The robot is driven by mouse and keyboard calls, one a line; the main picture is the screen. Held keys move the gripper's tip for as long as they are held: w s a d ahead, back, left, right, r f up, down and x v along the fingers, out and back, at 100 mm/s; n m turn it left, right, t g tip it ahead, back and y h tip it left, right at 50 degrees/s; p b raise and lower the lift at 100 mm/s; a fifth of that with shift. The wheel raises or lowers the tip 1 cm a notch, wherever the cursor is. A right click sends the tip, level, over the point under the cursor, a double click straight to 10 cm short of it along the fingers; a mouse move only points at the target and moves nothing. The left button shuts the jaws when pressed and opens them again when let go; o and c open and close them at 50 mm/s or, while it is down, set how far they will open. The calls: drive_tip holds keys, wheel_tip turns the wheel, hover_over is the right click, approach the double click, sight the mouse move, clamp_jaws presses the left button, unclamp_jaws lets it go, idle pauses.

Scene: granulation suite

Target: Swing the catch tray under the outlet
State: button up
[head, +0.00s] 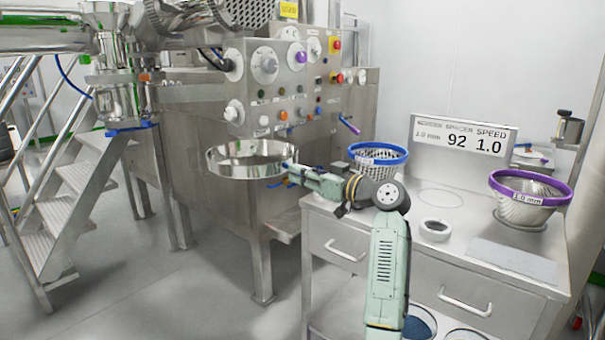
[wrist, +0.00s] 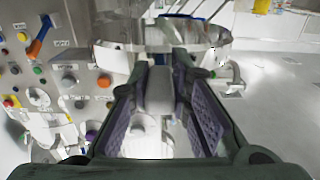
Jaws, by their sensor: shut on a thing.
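The catch tray (head: 232,170) is a shallow, round, shiny steel tray in front of the machine's control panel in the head view. Its curved wall also shows in the wrist view (wrist: 205,34), just beyond my fingers. My gripper (head: 288,173) is at the tray's right side, shut on its handle. In the wrist view a grey bar (wrist: 158,95) lies between the two fingers of my gripper (wrist: 162,68). The outlet (head: 125,100) is a vertical steel piece with a blue lower edge, left of the tray and apart from it. The exact finger contact is hard to see.
The control panel (head: 285,85) with knobs stands close behind the tray. A steel bench (head: 455,255) at right holds a blue-rimmed basket (head: 378,155), a purple-rimmed basket (head: 530,190) and a white ring (head: 434,230). Steps (head: 80,180) stand at left. The floor between is clear.

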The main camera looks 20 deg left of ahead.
clamp_jaws()
